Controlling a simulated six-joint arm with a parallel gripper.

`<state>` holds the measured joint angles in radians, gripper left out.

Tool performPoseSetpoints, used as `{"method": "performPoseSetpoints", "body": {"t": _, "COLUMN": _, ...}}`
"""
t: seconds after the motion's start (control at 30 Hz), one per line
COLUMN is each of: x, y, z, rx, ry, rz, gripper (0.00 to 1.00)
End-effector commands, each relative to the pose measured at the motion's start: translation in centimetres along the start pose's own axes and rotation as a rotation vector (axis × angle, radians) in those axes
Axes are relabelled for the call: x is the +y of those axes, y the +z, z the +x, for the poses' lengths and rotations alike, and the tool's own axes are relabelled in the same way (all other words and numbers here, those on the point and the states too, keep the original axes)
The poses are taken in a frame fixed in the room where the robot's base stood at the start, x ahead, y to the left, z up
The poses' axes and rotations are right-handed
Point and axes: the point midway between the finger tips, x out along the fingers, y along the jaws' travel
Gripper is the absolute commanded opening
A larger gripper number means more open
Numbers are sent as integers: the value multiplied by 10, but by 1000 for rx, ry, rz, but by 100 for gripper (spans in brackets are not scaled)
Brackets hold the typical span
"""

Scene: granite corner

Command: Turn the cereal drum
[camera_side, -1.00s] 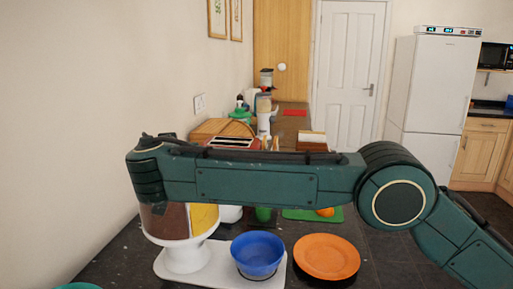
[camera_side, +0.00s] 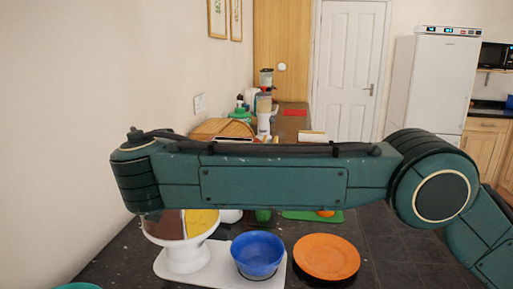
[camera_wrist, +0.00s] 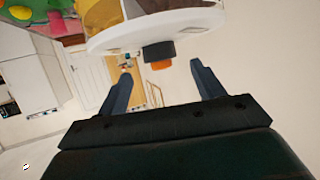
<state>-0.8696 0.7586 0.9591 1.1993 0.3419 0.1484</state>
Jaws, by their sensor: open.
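The cereal drum (camera_side: 201,222) stands on a white pedestal at the lower left of the side view, with brown and yellow sections. My arm hides its upper part. In the wrist view the drum's white rim (camera_wrist: 190,22) crosses the top, with coloured sections at upper left. A dark knob with an orange tip (camera_wrist: 158,52) sticks out from the rim. My gripper (camera_wrist: 162,70) is open and empty, its two fingers apart on either side of the knob as seen. I cannot tell how far the knob reaches between them. My gripper is hidden in the side view.
A blue bowl (camera_side: 258,253) stands beside the drum on a white base (camera_side: 222,275). An orange plate (camera_side: 326,257) lies right of it. A green board (camera_side: 300,215) with an orange item is behind. A wall (camera_side: 100,110) bounds the left.

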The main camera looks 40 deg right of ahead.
Motion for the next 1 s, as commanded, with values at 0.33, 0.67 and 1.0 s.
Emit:
{"method": "performPoseSetpoints", "body": {"t": 0.33, "x": 0, "y": 0, "z": -59, "rx": 0, "ry": -1, "rz": 1, "gripper": 67}}
{"method": "performPoseSetpoints", "body": {"t": 0.67, "x": 0, "y": 0, "z": -83, "rx": 1, "ry": 0, "rz": 0, "gripper": 67}}
{"method": "performPoseSetpoints", "body": {"t": 1.0, "x": 1, "y": 0, "z": -84, "rx": 0, "ry": 1, "rz": 1, "gripper": 67}}
